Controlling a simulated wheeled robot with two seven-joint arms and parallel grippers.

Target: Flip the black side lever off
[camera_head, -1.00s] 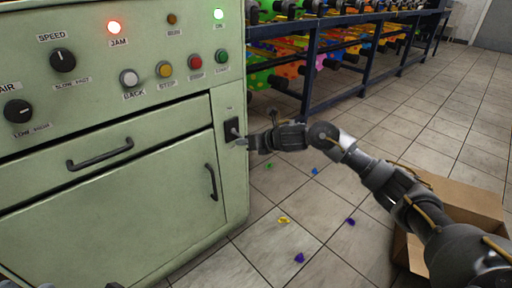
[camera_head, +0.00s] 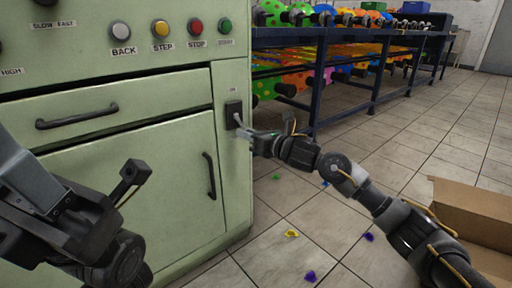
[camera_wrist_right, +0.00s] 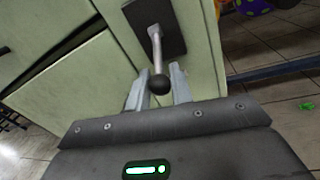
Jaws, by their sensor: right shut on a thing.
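The black side lever has a dark base plate (camera_head: 233,114) on the narrow right panel of the green machine. In the right wrist view its metal rod (camera_wrist_right: 156,45) runs down to a black ball knob (camera_wrist_right: 159,84). My right gripper (camera_head: 245,134) is at the lever, with a finger on each side of the knob end (camera_wrist_right: 159,95), shut on it. The exact finger contact is hard to see. My left gripper (camera_head: 130,180) is at the lower left, in front of the machine and away from the lever; its jaw opening is unclear.
The machine's front has a drawer handle (camera_head: 77,116), a door handle (camera_head: 209,175) and a row of buttons (camera_head: 161,29). A cardboard box (camera_head: 470,215) is at the right. Small balloon pieces (camera_head: 291,234) lie on the otherwise open floor.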

